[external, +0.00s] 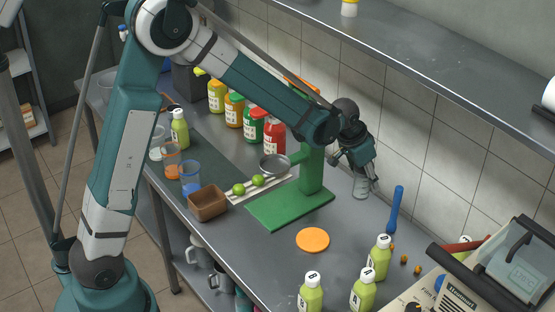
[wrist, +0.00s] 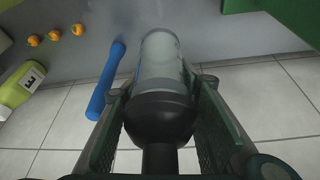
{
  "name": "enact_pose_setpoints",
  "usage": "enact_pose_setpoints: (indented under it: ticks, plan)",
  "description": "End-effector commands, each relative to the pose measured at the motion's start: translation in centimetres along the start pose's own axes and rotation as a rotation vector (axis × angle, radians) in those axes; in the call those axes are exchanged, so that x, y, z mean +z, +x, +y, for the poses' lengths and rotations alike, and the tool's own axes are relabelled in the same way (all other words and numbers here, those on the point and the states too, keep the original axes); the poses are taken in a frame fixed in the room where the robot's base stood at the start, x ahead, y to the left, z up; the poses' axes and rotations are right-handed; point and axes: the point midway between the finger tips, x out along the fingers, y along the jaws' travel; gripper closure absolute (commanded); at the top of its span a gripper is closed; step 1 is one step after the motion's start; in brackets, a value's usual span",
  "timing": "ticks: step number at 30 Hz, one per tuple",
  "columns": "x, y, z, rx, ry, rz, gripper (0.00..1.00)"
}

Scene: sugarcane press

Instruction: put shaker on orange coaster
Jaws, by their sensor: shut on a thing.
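The shaker (wrist: 163,62) is a clear, greyish cylinder with a dark rounded cap. In the wrist view it sits between the two fingers of my gripper (wrist: 165,110), which is shut on it. In the external view the shaker (external: 361,187) hangs below my gripper (external: 361,172) near the back wall, right of the green press. Whether its base touches the counter I cannot tell. The orange coaster (external: 313,240) is a flat round disc on the counter, in front of the green press base and left of and nearer than the gripper. Nothing stands on it.
A blue stick-like tool (external: 395,209) stands close right of the shaker. The green press (external: 290,203) is to the left. Several yellow-green bottles (external: 363,290) stand right of and in front of the coaster. Small orange pieces (external: 404,259) lie near the wall. A shelf (external: 440,60) runs above.

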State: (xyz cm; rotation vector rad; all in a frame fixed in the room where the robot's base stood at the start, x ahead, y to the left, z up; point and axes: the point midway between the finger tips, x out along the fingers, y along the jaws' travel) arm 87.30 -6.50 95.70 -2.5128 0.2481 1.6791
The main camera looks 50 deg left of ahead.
Motion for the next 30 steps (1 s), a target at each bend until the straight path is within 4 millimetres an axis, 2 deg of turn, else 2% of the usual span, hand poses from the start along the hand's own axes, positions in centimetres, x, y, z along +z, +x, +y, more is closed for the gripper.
enact_pose_setpoints:
  ticks: [8, 14, 30]
  plan:
    - [0.5, -0.3, 0.1, 0.0, 0.0, 0.0, 0.87]
    - [1.9, -1.2, 0.3, -0.001, 0.0, 0.0, 0.87]
    - [9.9, -5.5, 1.6, -0.004, 0.001, 0.0, 0.87]
